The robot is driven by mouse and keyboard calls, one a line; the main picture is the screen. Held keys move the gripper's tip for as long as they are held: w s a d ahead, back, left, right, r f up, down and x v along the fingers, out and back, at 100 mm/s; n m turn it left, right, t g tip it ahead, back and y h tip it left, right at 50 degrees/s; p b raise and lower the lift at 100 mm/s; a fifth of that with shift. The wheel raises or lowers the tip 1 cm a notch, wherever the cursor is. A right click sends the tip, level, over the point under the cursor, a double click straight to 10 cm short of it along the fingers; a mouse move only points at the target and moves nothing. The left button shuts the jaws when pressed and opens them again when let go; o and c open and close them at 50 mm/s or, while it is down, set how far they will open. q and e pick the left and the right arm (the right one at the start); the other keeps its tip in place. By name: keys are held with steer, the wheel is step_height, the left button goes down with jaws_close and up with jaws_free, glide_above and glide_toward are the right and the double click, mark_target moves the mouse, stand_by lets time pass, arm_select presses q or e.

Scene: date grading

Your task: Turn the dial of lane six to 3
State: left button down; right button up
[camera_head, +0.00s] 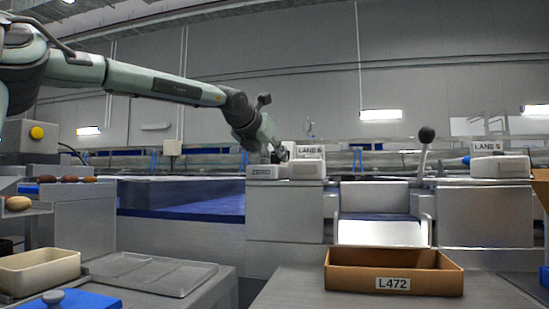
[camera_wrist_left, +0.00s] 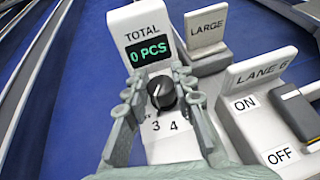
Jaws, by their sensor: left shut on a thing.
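In the left wrist view the black dial (camera_wrist_left: 162,97) sits on a light grey box under a green "0 PCS" display (camera_wrist_left: 149,53) marked TOTAL. My left gripper (camera_wrist_left: 160,86) is shut on the dial, one finger on each side. The numbers 3 and 4 show below the dial; any other numbers are hidden by the fingers. A pale mark shows on the dial's top, but I cannot tell which number it points to. A LANE 6 panel (camera_wrist_left: 262,72) stands to the right. In the head view my left gripper (camera_head: 279,153) is small beside the lane six sign (camera_head: 309,150).
Beside the dial are a LARGE label block (camera_wrist_left: 206,28) and a switch (camera_wrist_left: 298,110) with ON and OFF plates. In the head view, a lever with a black ball (camera_head: 427,134) stands right of lane six. A brown crate (camera_head: 345,282) marked L472 is in front.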

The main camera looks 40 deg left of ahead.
arm_select(q)
steer(key=c, duration=1.3)
jaws_free()
steer(key=shift+o, duration=0.2)
steer(key=v, duration=1.2)
